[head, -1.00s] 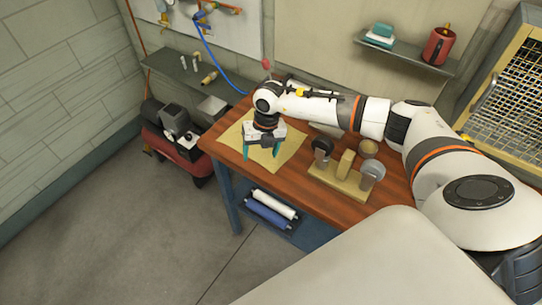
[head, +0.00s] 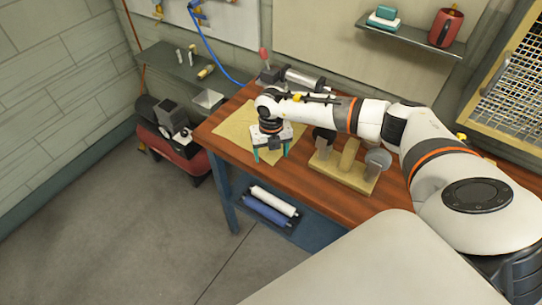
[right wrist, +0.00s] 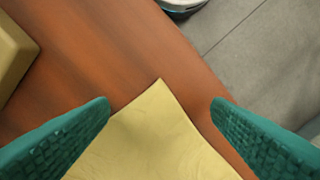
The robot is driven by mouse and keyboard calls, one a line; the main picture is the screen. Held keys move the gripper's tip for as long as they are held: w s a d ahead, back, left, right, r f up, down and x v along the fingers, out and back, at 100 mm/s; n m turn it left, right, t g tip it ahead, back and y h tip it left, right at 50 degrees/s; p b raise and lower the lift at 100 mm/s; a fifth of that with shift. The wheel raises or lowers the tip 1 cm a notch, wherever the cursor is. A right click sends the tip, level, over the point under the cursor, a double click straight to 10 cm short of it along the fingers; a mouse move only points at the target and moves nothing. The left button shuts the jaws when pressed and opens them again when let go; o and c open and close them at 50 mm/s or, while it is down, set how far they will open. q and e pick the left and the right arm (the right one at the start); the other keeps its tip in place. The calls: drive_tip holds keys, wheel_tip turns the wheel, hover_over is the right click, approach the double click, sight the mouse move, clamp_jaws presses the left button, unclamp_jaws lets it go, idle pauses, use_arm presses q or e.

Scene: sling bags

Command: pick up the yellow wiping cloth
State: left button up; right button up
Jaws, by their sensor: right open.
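The yellow wiping cloth (head: 237,131) lies flat on the wooden workbench (head: 306,185), near its left end. In the right wrist view one corner of the cloth (right wrist: 158,130) points up between the fingers. My right gripper (head: 270,156) points down over the cloth's near right part, and its arm hides some of the cloth. In the right wrist view the teal fingers of the gripper (right wrist: 163,108) are wide apart with nothing held between them. I cannot tell how far above the cloth they are. My left gripper is not in view.
A wooden stand with round pieces (head: 343,175) is on the bench, right of the gripper. A grey cylindrical tool (head: 304,80) lies at the back. A shelf with blue and white rolls (head: 270,206) is below. A red machine (head: 168,148) stands on the floor at left.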

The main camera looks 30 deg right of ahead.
drive_tip(key=shift+f, duration=0.65)
drive_tip(key=shift+c, duration=0.2)
clamp_jaws()
idle(0.3)
wheel_tip(320, 180, up, 12)
drive_tip(key=p, duration=0.8)
drive_tip(key=shift+r, duration=0.1)
